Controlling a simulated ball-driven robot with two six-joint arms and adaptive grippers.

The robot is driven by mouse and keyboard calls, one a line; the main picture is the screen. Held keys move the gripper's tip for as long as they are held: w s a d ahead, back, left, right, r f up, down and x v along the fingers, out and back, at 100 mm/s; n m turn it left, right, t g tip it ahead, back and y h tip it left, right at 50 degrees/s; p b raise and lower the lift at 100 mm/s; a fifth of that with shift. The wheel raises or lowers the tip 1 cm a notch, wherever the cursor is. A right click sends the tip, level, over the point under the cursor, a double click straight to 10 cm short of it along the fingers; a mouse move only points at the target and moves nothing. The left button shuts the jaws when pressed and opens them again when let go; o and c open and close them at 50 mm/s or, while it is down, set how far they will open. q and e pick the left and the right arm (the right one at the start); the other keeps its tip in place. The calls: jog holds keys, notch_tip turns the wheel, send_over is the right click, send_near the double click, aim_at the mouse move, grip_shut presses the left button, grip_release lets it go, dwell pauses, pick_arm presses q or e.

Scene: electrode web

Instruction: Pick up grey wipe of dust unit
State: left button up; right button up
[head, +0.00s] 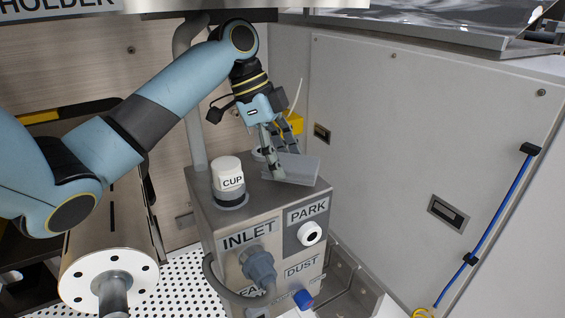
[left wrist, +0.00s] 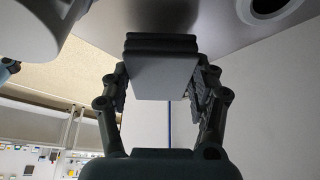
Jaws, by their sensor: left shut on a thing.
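The grey wipe (head: 296,170) is a flat grey block at the top right of the dust unit (head: 219,218), a metal box with INLET, PARK and DUST labels. My left gripper (head: 276,172) reaches down to the wipe from above. In the left wrist view the wipe (left wrist: 161,76) sits between the two fingers of the gripper (left wrist: 162,88), which are shut on its sides. Whether the wipe still touches the unit's top is hard to tell. My right gripper is in neither view.
A white cup (head: 228,173) marked CUP stands on the unit's top, left of the wipe. A yellow part (head: 294,123) shows behind my gripper. A grey wall panel (head: 400,130) stands to the right. A white roller (head: 108,262) lies at the lower left.

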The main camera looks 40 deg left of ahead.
pick_arm(q)
jog(key=shift+r, duration=0.9)
jog(key=s+d+p, duration=0.1)
jog(key=s+d, duration=0.1)
jog(key=d, duration=0.3)
jog(key=s+d, duration=0.2)
jog(key=d, duration=0.3)
jog(key=s+d+p, duration=0.1)
jog(key=s+d, duration=0.1)
jog(key=d, duration=0.3)
jog(key=shift+s+d+f+p, duration=0.1)
jog(key=shift+s+d+p, duration=0.1)
jog(key=shift+d+p, duration=0.1)
jog(key=shift+s+d+f, duration=0.1)
jog(key=shift+s+d, duration=0.15)
jog(key=shift+d, duration=0.3)
